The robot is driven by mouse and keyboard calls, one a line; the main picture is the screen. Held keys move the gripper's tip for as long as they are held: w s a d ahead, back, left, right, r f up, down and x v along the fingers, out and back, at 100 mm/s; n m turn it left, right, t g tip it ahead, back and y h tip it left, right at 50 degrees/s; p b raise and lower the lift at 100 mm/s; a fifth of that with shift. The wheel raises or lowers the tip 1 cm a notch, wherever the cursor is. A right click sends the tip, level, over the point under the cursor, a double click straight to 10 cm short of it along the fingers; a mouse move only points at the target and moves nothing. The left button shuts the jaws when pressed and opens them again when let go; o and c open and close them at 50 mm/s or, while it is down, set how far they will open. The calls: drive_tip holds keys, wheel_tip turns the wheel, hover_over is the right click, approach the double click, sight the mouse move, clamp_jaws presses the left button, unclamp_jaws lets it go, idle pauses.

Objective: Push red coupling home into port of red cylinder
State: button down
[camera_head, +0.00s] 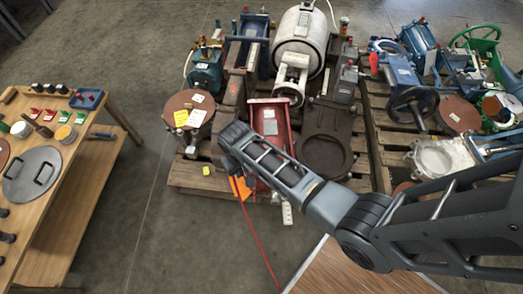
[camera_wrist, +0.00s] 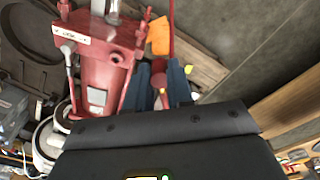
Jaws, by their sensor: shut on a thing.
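The red cylinder (camera_head: 282,113) lies on the pallet near the middle of the head view, partly behind my arm. In the wrist view its red body (camera_wrist: 103,72) fills the upper left, with a white label and a grey plate. My gripper (camera_wrist: 160,82) is shut on the red coupling (camera_wrist: 158,79), which shows as a small red piece between the two blue-grey fingers. The coupling appears close beside the right side of the cylinder. In the head view my arm hides the fingertips.
An orange tag (camera_wrist: 160,36) hangs near the fingers. A red hose (camera_head: 261,240) runs over the floor. Heavy machine parts crowd the pallets around the cylinder. A wooden workbench (camera_head: 85,130) with small parts stands left. The floor between bench and pallet is clear.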

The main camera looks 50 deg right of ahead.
drive_tip(key=d+f+m+b, duration=0.2)
drive_tip(key=d+f+m, duration=0.1)
drive_tip(key=d+m, duration=0.5)
drive_tip(key=d, duration=0.3)
drive_tip(key=shift+w, duration=0.4)
drive_tip(key=shift+f, duration=0.1)
drive_tip(key=shift+f+b, duration=0.2)
drive_tip(key=shift+b, duration=0.25)
wheel_tip(320, 180, down, 6)
drive_tip(key=b, duration=0.5)
drive_tip(key=shift+a+r, duration=0.1)
drive_tip(key=shift+r, duration=0.15)
drive_tip(key=shift+r+p, duration=0.1)
drive_tip(key=shift+p, duration=0.2)
idle(0.8)
drive_tip(key=shift+f+b, duration=0.35)
drive_tip(key=shift+f, duration=0.1)
idle(0.4)
drive_tip(key=c, duration=0.9)
unclamp_jaws()
